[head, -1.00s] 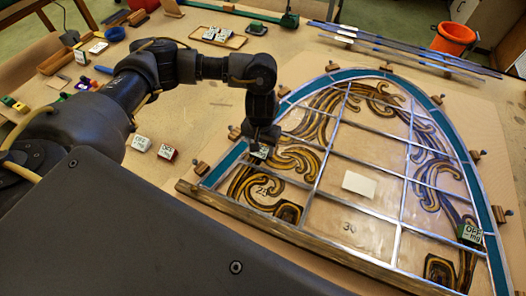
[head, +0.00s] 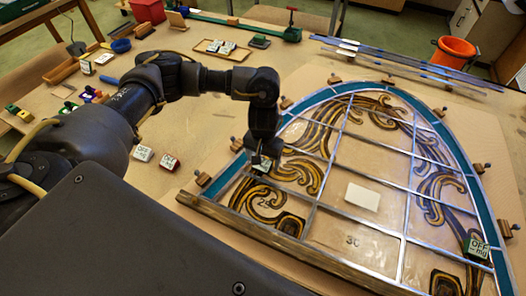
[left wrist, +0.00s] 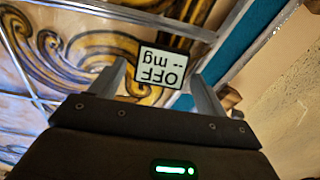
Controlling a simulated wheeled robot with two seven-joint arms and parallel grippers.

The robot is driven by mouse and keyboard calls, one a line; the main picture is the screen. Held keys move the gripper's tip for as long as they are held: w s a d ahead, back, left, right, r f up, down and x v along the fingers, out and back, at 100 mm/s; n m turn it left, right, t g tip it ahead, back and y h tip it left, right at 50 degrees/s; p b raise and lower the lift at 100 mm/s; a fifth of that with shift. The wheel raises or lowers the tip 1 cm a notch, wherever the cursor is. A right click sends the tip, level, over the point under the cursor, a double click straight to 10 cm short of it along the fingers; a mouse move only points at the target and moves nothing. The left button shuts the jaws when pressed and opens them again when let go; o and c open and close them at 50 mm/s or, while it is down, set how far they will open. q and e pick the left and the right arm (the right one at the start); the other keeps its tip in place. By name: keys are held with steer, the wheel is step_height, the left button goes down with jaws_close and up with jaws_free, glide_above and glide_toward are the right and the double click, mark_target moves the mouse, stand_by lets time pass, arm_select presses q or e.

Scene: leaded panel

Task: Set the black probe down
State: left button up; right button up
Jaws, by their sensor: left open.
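The black probe (left wrist: 161,67) has a black rim and a white face reading "OFF -- mg", upside down in the left wrist view. It rests on the painted glass near the teal border, at the left of the arched leaded panel (head: 345,226) in the head view (head: 262,164). My left gripper (left wrist: 157,78) is open, with its two fingers at either side of the probe's near end. In the head view my left gripper (head: 264,153) points down over the probe and partly hides it. Whether a finger touches it I cannot tell. My right gripper is out of view.
A dark, greenish box reading "OFF" (head: 478,247) sits at the panel's right edge. A pale card (head: 363,197) lies mid-panel. Wooden blocks with pins ring the panel. Two small labelled boxes (head: 143,153) (head: 169,161) stand left of it. An orange bucket (head: 453,53) is behind.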

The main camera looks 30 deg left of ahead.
arm_select(q)
step_height(320, 180, up, 12)
stand_by(0.4)
stand_by(0.4)
